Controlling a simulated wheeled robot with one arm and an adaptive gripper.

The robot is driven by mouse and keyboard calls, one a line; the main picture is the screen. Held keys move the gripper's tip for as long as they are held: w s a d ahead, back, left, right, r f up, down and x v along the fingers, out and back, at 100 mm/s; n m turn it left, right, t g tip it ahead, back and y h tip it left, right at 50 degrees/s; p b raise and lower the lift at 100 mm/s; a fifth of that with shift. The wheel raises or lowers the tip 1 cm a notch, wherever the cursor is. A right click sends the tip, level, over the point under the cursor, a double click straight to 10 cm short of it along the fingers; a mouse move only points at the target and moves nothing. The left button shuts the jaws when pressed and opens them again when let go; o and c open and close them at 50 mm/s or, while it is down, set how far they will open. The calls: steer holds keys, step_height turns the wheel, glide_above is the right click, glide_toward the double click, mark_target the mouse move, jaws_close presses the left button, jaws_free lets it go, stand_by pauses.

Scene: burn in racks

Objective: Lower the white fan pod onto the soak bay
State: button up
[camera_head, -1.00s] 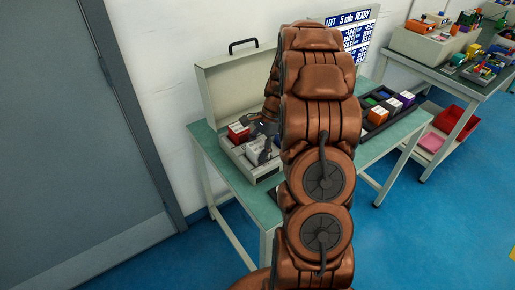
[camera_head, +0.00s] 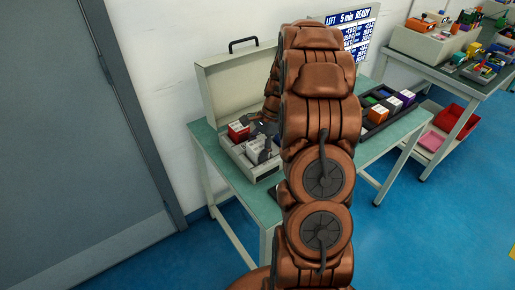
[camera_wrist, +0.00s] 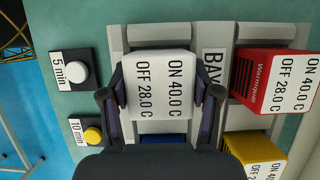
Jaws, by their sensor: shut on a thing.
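The white fan pod (camera_wrist: 158,84) is in the middle of the wrist view, its label reading ON 40.0 C, OFF 28.0 C. My gripper (camera_wrist: 160,95) is shut on it, one dark finger against each side. The soak bay (camera_wrist: 184,35) is a grey frame behind the pod, with part of the word BAY showing at its right. The pod hides most of the bay, and I cannot tell whether it touches it. In the head view my gripper (camera_head: 266,129) is partly hidden by my arm, over the open grey case (camera_head: 224,150).
A red pod (camera_wrist: 262,78) and a yellow pod (camera_wrist: 255,150) sit to the right. A blue surface (camera_wrist: 163,139) shows below the white pod. A white 5 min button (camera_wrist: 77,72) and a yellow 10 min button (camera_wrist: 93,135) are at left. A dark tray (camera_head: 392,108) holds other pods.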

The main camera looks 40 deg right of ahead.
steer(key=o, duration=1.4)
steer(key=v, duration=1.2)
steer(key=s+a+r+n+g+h, duration=0.1)
steer(key=s+a+r+n, duration=0.3)
steer(key=a, duration=0.5)
steer(key=s+a+r+n+g+h, duration=0.1)
steer(key=s+a+n, duration=0.4)
steer(key=a, duration=0.5)
steer(key=s+a+f+n+h, duration=0.1)
steer(key=s+a+n, duration=0.3)
steer(key=s, duration=0.5)
steer(key=s+a+f+n+h, duration=0.1)
steer(key=s+a+n, duration=0.3)
steer(key=s, duration=0.6)
steer(key=shift+s+f+n, duration=0.2)
steer(key=shift+s+n, duration=0.05)
steer(key=shift+n, duration=0.55)
